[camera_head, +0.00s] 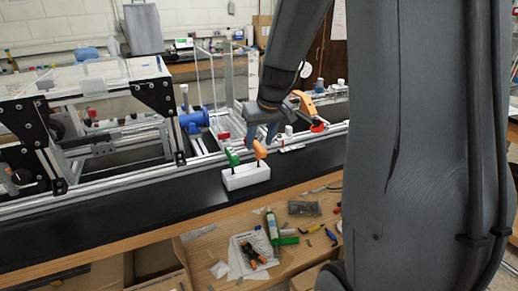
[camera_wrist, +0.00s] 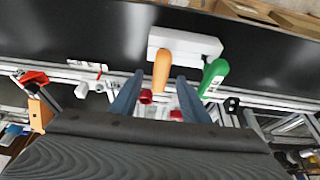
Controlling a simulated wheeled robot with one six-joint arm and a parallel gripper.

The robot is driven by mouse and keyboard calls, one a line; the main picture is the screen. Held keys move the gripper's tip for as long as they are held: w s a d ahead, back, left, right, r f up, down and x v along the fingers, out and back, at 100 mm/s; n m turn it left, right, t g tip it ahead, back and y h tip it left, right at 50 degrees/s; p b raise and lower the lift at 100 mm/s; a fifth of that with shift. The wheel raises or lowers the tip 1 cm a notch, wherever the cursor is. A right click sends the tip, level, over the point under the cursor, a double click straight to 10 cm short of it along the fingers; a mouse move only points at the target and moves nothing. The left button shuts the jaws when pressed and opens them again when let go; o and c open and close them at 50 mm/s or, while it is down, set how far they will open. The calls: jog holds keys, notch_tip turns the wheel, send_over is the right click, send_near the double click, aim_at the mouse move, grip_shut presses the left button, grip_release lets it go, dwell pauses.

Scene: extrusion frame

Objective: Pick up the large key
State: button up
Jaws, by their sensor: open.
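A white block (camera_head: 245,178) stands on the black surface and holds two upright keys with coloured handles and dark shafts. One has an orange handle (camera_head: 260,149), the other a green handle (camera_head: 233,157). I cannot tell for sure which key is the larger. My gripper (camera_head: 261,141) is open just above the orange handle. In the wrist view the orange handle (camera_wrist: 162,68) shows between and beyond the two fingertips of my gripper (camera_wrist: 158,80). The green handle (camera_wrist: 213,76) is outside the right finger. The white block (camera_wrist: 190,42) lies behind them.
Aluminium extrusion rails (camera_head: 110,182) run behind the block, with a blue cylinder (camera_head: 194,120) and an orange-and-red part (camera_head: 304,102) beyond. A wooden bench (camera_head: 200,258) in front holds a green bottle (camera_head: 272,228), paper and tools. The black surface left of the block is clear.

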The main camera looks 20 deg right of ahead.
aim_at(258, 145)
jog(key=shift+p+x, duration=0.3)
jog(key=shift+x, duration=1.3)
jog(key=shift+c, duration=0.4)
grip_shut()
jog(key=shift+r, duration=0.1)
